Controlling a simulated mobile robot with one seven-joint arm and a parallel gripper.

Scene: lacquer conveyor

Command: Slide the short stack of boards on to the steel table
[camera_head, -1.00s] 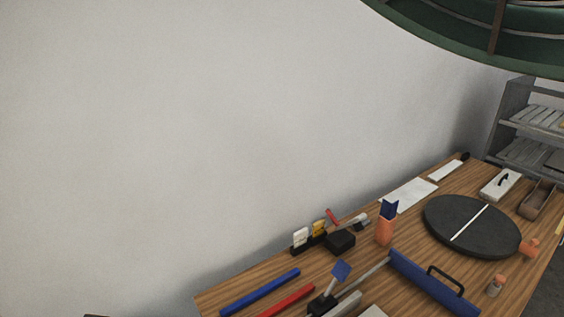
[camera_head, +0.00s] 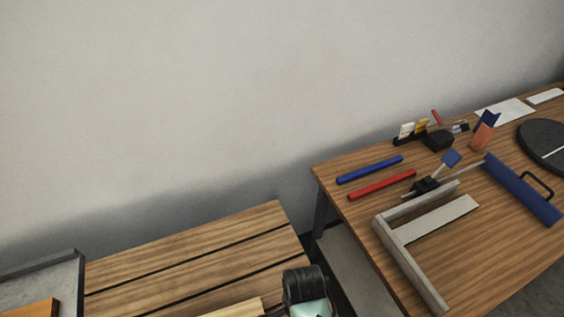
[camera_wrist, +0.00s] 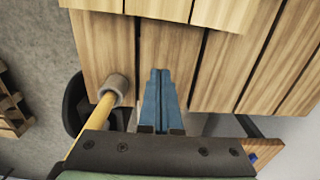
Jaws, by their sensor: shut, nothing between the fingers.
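My gripper (camera_wrist: 158,95) is shut and empty in the wrist view, its blue fingers together above a slatted wooden table. Pale boards (camera_wrist: 175,9) lie on the slats at the top of that view, beyond the fingertips and apart from them; they may be the short stack, but its height cannot be told. A pale board edge (camera_head: 232,308) also shows at the bottom of the head view. A grey table with a raised rim (camera_head: 40,265), apparently the steel table, is at the lower left, mostly cut off. An orange-brown board (camera_head: 30,309) lies on it.
The slatted table (camera_head: 200,250) stands beside the grey one. A workbench (camera_head: 340,185) on the right holds blue and red bars, a grey L-shaped frame (camera_head: 410,265) and tools. In the wrist view, a yellow rod with a grey collar (camera_wrist: 116,86) is left of the fingers.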

